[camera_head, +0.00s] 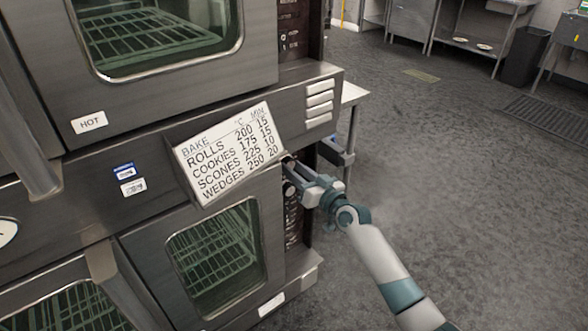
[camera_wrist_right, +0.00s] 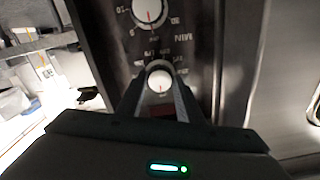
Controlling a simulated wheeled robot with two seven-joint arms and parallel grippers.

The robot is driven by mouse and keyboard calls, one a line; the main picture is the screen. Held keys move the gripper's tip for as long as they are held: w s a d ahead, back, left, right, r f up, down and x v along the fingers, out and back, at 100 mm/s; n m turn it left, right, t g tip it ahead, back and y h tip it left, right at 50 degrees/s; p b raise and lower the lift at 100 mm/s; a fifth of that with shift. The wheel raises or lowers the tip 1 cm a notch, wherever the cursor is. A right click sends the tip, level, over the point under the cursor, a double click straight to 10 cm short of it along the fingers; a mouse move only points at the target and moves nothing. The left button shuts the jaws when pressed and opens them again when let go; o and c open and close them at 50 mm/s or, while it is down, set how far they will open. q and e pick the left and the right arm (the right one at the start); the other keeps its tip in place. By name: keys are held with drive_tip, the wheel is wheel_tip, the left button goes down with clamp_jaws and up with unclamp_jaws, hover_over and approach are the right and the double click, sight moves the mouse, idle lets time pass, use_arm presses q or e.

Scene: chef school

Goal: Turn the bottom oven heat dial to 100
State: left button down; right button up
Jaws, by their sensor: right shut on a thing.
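The bottom oven (camera_head: 132,258) has a dark control panel down its right edge, mostly hidden behind my right gripper in the head view. My right gripper (camera_head: 292,176) reaches this panel from the right. In the right wrist view, my right gripper (camera_wrist_right: 160,72) is shut on a small round white dial (camera_wrist_right: 159,84) with a red pointer line, one finger on each side. A larger white dial (camera_wrist_right: 149,12), also with a red line, sits above it. The scale marks around the held dial are too blurred to read. My left gripper is not in view.
A sign with baking temperatures and times (camera_head: 228,152) is fixed between the ovens, close to the gripper. A metal table (camera_head: 352,94) stands behind the ovens. The grey floor (camera_head: 450,190) to the right is clear.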

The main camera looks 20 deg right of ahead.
drive_tip(key=m, duration=0.3)
drive_tip(key=shift+p, duration=0.35)
drive_tip(key=shift+m, duration=1)
drive_tip(key=m+p, duration=0.1)
drive_tip(key=m, duration=0.2)
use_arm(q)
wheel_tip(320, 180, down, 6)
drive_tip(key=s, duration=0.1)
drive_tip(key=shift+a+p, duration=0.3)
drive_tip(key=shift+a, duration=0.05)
use_arm(e)
drive_tip(key=shift+m, duration=1.4)
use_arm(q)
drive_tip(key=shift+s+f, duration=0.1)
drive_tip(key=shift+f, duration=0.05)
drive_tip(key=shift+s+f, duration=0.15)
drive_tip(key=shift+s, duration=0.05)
use_arm(e)
drive_tip(key=o, duration=1.1)
drive_tip(key=shift+c, duration=0.2)
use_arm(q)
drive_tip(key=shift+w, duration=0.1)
